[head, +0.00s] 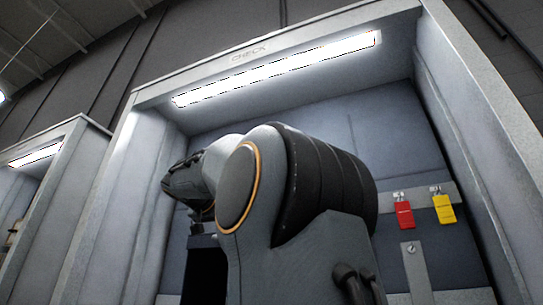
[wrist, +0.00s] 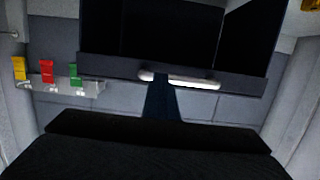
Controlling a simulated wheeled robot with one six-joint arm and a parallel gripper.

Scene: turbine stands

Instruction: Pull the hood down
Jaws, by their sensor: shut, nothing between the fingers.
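In the wrist view, a dark panelled hood (wrist: 240,45) with a grey frame fills the upper middle. A pale bar-shaped handle (wrist: 197,83) lies along the frame's edge. My gripper (wrist: 162,78) is shut and empty; its dark fingers cross in front of the handle, splitting it in view. I cannot tell whether they touch it. In the head view, my gripper (head: 170,187) is left of my arm, inside the stand. A dark part below it, perhaps the hood (head: 204,275), is mostly hidden by my arm.
The grey stand (head: 487,130) has side walls and a lit strip (head: 280,68) overhead. Red (head: 404,214) and yellow (head: 444,208) tags hang at the right on the back wall. A green tag (wrist: 75,74) shows in the wrist view. Another stand (head: 62,165) is at the left.

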